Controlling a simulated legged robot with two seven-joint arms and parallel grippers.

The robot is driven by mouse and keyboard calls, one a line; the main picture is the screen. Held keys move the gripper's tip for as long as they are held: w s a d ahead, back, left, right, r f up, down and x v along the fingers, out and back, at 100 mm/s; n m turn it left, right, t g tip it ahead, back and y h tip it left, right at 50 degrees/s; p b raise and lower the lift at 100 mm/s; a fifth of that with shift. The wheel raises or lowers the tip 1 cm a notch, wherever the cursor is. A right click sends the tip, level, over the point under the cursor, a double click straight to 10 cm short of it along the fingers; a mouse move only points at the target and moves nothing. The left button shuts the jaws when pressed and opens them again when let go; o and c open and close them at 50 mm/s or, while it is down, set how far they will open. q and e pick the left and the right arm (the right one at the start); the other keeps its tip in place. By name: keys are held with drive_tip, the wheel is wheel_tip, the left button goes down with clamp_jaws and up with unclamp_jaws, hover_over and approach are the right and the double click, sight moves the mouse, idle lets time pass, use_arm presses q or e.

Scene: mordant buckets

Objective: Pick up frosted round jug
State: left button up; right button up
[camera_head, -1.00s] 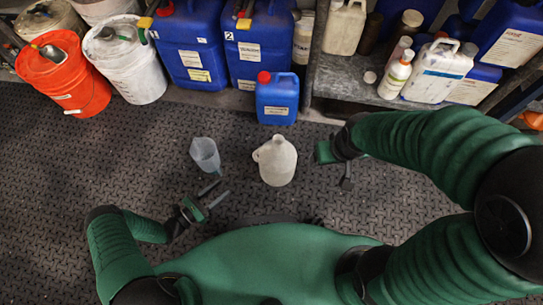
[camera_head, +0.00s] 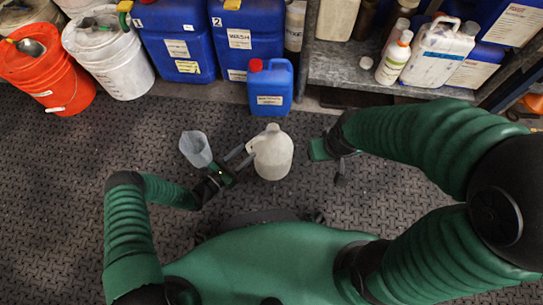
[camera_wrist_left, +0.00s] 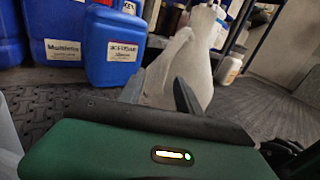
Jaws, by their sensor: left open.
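The frosted round jug (camera_head: 275,160) is a whitish, translucent jug standing upright on the dark floor, with its handle on its left side. My left gripper (camera_head: 239,157) is open, with its two grey fingers pointing right at the jug's handle side. In the left wrist view the jug (camera_wrist_left: 200,60) stands just ahead, and its handle shows between the open fingers (camera_wrist_left: 160,92). I cannot tell if they touch it. My right gripper (camera_head: 331,163) is to the right of the jug, apart from it; its finger opening is unclear.
A small blue canister (camera_head: 270,90) with a red cap stands behind. Large blue canisters, buckets and a metal shelf (camera_head: 350,67) line the back. Patterned floor is free at the left.

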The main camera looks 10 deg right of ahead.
use_arm(q)
drive_tip(key=shift+w+r, duration=0.1)
drive_tip(key=shift+r, duration=0.05)
clamp_jaws()
idle(1.3)
